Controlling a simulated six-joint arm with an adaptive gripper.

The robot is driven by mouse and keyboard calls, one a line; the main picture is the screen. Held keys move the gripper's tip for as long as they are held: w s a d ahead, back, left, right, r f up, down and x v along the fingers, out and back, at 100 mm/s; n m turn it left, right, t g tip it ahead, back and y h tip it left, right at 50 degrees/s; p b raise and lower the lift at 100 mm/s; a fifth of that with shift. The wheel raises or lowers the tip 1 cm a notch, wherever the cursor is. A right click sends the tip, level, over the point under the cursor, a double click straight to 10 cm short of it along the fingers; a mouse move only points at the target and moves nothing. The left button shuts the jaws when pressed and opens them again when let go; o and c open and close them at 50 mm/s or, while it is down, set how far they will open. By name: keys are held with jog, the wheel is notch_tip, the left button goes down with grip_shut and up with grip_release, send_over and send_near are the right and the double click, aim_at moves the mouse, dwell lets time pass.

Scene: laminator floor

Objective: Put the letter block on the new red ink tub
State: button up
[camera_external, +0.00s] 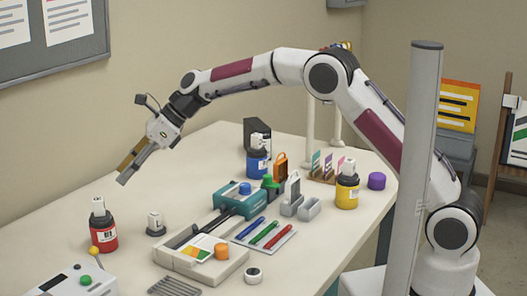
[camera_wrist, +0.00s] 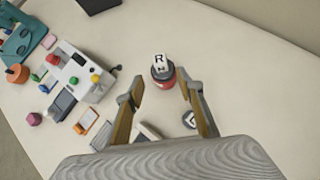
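A red ink tub (camera_external: 103,236) with a black top stands at the left of the table in the external view. A white letter block (camera_external: 99,206) stands upright on its top. In the wrist view the letter block (camera_wrist: 159,61) shows an R, and the red tub (camera_wrist: 163,81) is under it. My gripper (camera_external: 123,172) is raised above the table, behind and to the right of the red tub, fingers slanting down left. In the wrist view my gripper (camera_wrist: 162,88) is open and empty; block and tub appear between its fingertips, apart from them.
A small white block on a dark base (camera_external: 156,223) stands right of the red tub. A blue tub (camera_external: 258,165) and a yellow tub (camera_external: 347,193) carry white blocks. A grey device (camera_external: 80,280) stands at the front left. The table's far left is clear.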

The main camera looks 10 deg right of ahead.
jog(key=w+d+r+n+t+h, duration=0.1)
jog(key=d+r+n, duration=0.25)
jog(key=d, duration=0.85)
jog(key=d+r+n+t+h, duration=0.15)
jog(key=d+r, duration=0.25)
jog(key=d, duration=0.7)
jog(key=w+d+r+n+t+h, duration=0.1)
jog(key=d+r+n, duration=0.25)
jog(key=d, duration=0.85)
jog(key=s+d+n+t+h, duration=0.1)
jog(key=s+d+n, duration=0.1)
jog(key=s+d, duration=0.5)
jog(key=s+d+n+t+h, duration=0.1)
jog(key=s+d+n, duration=0.15)
jog(key=d, duration=0.85)
jog(key=s+d+f+n+h, duration=0.3)
jog(key=s+d+f+n, duration=0.2)
jog(key=s+d, duration=0.7)
jog(key=shift+f, duration=0.35)
